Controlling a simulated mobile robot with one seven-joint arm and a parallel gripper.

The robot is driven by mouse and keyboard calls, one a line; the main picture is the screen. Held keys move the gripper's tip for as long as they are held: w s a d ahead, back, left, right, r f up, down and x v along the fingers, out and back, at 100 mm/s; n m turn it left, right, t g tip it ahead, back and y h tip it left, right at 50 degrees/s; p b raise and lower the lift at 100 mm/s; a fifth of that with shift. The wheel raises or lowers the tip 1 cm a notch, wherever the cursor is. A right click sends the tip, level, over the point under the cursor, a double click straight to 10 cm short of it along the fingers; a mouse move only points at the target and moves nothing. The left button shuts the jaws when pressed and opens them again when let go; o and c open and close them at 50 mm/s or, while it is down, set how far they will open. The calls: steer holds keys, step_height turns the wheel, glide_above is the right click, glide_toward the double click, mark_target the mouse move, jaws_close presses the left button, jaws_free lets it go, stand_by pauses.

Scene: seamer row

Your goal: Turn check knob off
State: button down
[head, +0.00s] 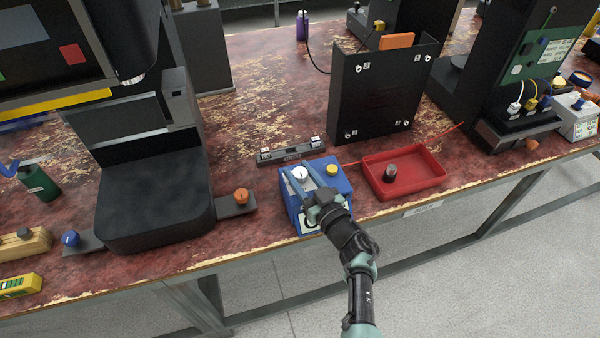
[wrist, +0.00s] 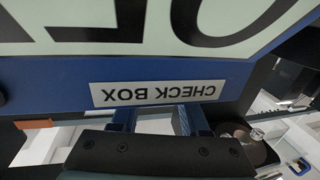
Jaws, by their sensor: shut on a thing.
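The check box (head: 341,178) is a blue box near the front edge of the table in the head view. A white knob (head: 300,172) and a yellow button (head: 332,169) are on its top. My gripper (head: 299,174) reaches over the box from the front, its fingers on either side of the white knob and shut on it. In the wrist view, the CHECK BOX label (wrist: 157,91) appears upside down on the blue face. My fingers (wrist: 156,120) show below it; their tips and the knob are hidden there. The knob's pointer setting is too small to read.
A red tray (head: 437,181) holding a dark cylinder (head: 391,173) stands right of the box. A grey bar (head: 290,151) lies behind it. An orange knob (head: 241,196) is on the black machine's base at left. A black panel (head: 380,95) stands behind.

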steer(key=shift+c, duration=2.1)
jaws_free()
steer(key=shift+d, duration=0.1)
steer(key=p+v, duration=0.5)
steer(key=v, duration=0.7)
steer(key=shift+s+d+p, duration=0.15)
steer(key=shift+s+p, duration=0.25)
